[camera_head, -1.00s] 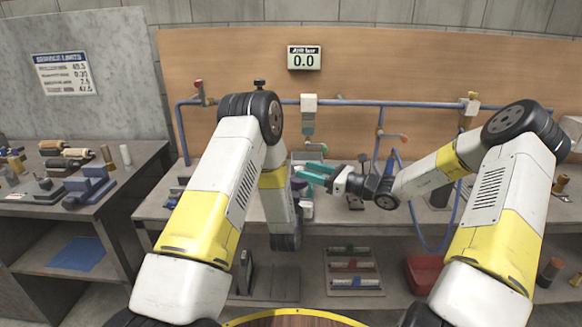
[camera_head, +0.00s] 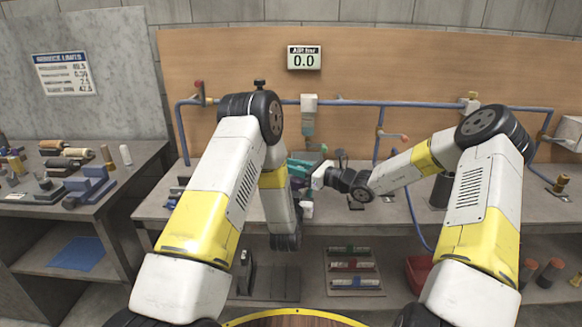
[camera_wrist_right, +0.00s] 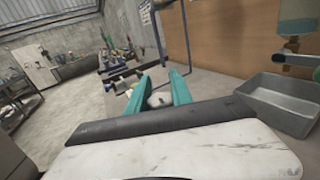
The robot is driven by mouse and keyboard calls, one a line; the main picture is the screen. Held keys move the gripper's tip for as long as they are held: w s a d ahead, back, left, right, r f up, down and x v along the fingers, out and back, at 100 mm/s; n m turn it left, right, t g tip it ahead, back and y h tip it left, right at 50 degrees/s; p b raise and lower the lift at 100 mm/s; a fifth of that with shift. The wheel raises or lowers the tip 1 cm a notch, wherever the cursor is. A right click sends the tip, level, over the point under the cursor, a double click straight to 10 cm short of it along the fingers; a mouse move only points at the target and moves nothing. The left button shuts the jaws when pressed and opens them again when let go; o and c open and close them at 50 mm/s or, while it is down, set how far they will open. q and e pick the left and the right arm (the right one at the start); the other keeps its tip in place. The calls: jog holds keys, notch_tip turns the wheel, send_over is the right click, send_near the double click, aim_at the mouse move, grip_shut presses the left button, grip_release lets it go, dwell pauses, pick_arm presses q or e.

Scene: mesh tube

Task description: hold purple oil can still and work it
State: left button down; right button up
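Small purple and whitish patches (camera_head: 306,209) show beside my left forearm on the bench. They may be part of the purple oil can, but most of it is hidden and I cannot tell its pose. My right gripper (camera_head: 300,168) has teal fingers and reaches left over the bench, just above these patches. In the right wrist view its fingers (camera_wrist_right: 158,92) are apart, with a small whitish rounded thing (camera_wrist_right: 158,101) seen between them. I cannot tell whether they touch it. My left gripper is hidden behind my left arm.
A grey metal tray (camera_wrist_right: 285,108) lies right of the fingers in the right wrist view. A blue pipe (camera_head: 370,103) runs along the wooden backboard, with a hanging teal-bottomed unit (camera_head: 308,120). A side bench (camera_head: 75,200) stands left.

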jog(key=shift+r+n+g+y, duration=0.1)
jog(key=shift+n+g+y, duration=0.2)
jog(key=shift+g, duration=0.1)
grip_shut()
jog(key=s+n+g, duration=0.1)
jog(key=n+g, duration=0.3)
jog(key=g, duration=0.2)
jog(key=s+n+g+h, duration=0.1)
jog(key=n+g, duration=0.3)
jog(key=g, duration=0.2)
jog(key=s+n+g, duration=0.1)
jog(key=n+g, duration=0.3)
jog(key=g, duration=0.2)
jog(key=shift+r, duration=0.1)
jog(key=shift+h, duration=0.3)
jog(key=o, duration=1)
grip_release()
jog(key=shift+s+d, duration=0.1)
jog(key=shift+o, duration=0.2)
